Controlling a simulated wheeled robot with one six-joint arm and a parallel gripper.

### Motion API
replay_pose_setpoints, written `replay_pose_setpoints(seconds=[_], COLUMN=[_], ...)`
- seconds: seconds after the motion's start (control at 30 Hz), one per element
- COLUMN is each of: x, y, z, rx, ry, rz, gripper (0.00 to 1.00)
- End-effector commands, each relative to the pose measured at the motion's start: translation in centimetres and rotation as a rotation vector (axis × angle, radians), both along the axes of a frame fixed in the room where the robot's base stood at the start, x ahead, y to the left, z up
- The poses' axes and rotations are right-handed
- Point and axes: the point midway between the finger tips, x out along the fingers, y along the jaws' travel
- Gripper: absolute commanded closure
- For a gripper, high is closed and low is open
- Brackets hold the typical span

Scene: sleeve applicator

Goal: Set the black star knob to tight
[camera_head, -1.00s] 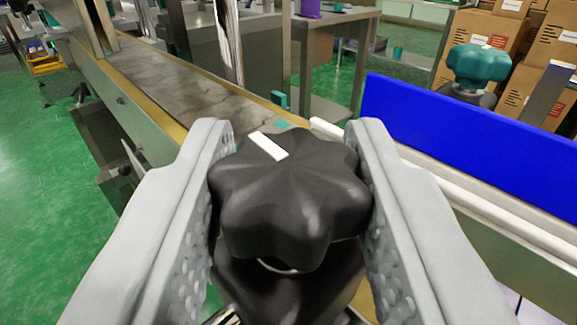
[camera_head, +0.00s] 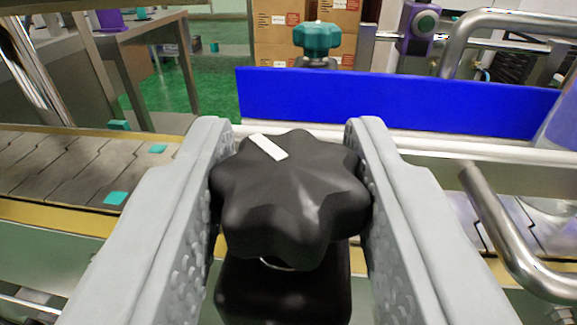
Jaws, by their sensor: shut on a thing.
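The black star knob (camera_head: 290,195) is in the middle of the view, on top of a black base (camera_head: 283,292). A white mark (camera_head: 268,147) on its top lies toward the far left of the knob and points to the upper left. My gripper (camera_head: 290,150) has one grey finger on each side of the knob and is shut on it. The knob's sides facing the fingers are hidden. No tight or loose label can be read.
A blue panel (camera_head: 400,103) stands behind the knob. A teal star knob (camera_head: 317,38) is beyond it, in front of cardboard boxes (camera_head: 340,15). A conveyor (camera_head: 60,165) runs at the left. A bent metal pipe (camera_head: 510,240) is close at the right.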

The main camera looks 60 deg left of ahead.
Motion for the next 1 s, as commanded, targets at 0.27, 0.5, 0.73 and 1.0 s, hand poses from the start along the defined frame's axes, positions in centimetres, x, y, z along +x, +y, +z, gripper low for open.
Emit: replay_pose_setpoints(seconds=[0.27, 0.5, 0.73, 1.0], x=[-0.13, -0.11, -0.15, -0.13], y=[0.12, 0.11, 0.18, 0.22], z=[0.05, -0.01, -0.01, 0.0], rx=[0.002, 0.001, -0.001, 0.001], ry=[0.001, 0.001, 0.0, 0.0], rz=[-0.148, -0.27, -0.384, -0.52], gripper=[0.9, 0.9, 0.9, 0.9])
